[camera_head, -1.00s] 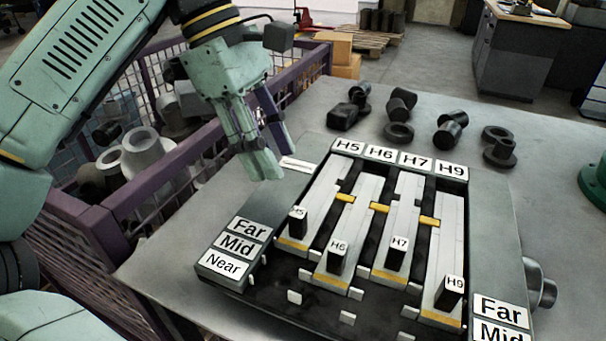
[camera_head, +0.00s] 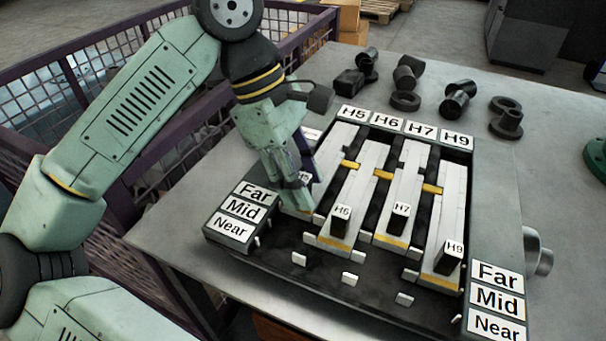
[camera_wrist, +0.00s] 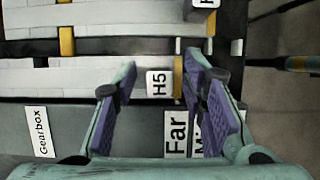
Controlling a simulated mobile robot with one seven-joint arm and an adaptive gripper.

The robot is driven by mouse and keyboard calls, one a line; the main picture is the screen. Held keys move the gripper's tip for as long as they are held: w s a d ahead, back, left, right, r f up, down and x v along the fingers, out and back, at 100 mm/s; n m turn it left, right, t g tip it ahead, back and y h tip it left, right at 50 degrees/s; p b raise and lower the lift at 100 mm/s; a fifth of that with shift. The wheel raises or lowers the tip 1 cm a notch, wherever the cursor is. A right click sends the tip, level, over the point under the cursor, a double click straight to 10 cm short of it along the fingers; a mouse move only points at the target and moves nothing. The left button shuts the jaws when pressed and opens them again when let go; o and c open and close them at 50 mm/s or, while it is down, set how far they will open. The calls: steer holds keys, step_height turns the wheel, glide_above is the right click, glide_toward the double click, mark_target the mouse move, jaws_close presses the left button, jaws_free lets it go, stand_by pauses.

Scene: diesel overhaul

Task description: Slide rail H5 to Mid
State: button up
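Rail H5 (camera_head: 340,140) is the leftmost white rail in the black-framed unit. Its upright black knob has a white H5 tag (camera_wrist: 158,84) and stands near the rail's yellow-banded front end. In the wrist view that end is beside the Far label (camera_wrist: 176,133). The Mid label (camera_head: 238,209) sits between Far and Near on the left block. My gripper (camera_head: 300,197) is down at the knob and hides most of it in the head view. In the wrist view my gripper (camera_wrist: 160,72) is open, one finger either side of the knob, with gaps visible.
Rails H6 (camera_head: 346,200), H7 (camera_head: 393,205) and H9 (camera_head: 441,235) lie to the right, with upright knobs; H6 is close to my gripper. Several dark cylindrical parts and rings (camera_head: 405,100) lie behind the unit. A purple mesh crate (camera_head: 140,170) stands left of the table.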

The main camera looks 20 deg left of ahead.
steer(key=shift+c, duration=0.3)
jaws_close()
stand_by(0.6)
